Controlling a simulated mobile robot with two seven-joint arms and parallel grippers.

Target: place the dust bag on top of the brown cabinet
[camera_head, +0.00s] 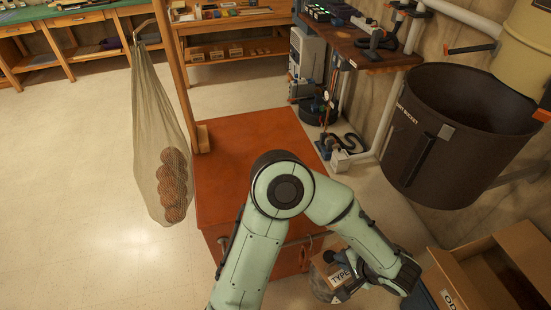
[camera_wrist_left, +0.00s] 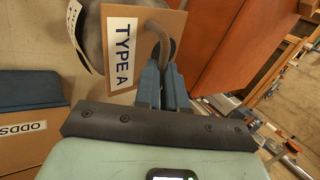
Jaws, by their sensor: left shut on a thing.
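The dust bag has a cardboard plate marked TYPE A (camera_head: 341,276) and a grey rounded body partly hidden behind it. It also shows in the left wrist view (camera_wrist_left: 120,82). My left gripper (camera_wrist_left: 163,70) is shut on the dust bag, at a grey curved loop by the plate. In the head view the gripper (camera_head: 347,258) is low at centre right, beside the front of the brown cabinet. The brown cabinet (camera_head: 245,135) is reddish brown with a broad flat top. The bag hangs off its near right side, apart from the top. My right gripper is out of view.
A net of balls (camera_head: 173,185) hangs from a wooden post (camera_head: 172,60) at the cabinet's left edge. The cabinet top is mostly clear. A dark dust bin (camera_head: 455,130) stands to the right. An open cardboard box (camera_head: 480,275) is at lower right.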

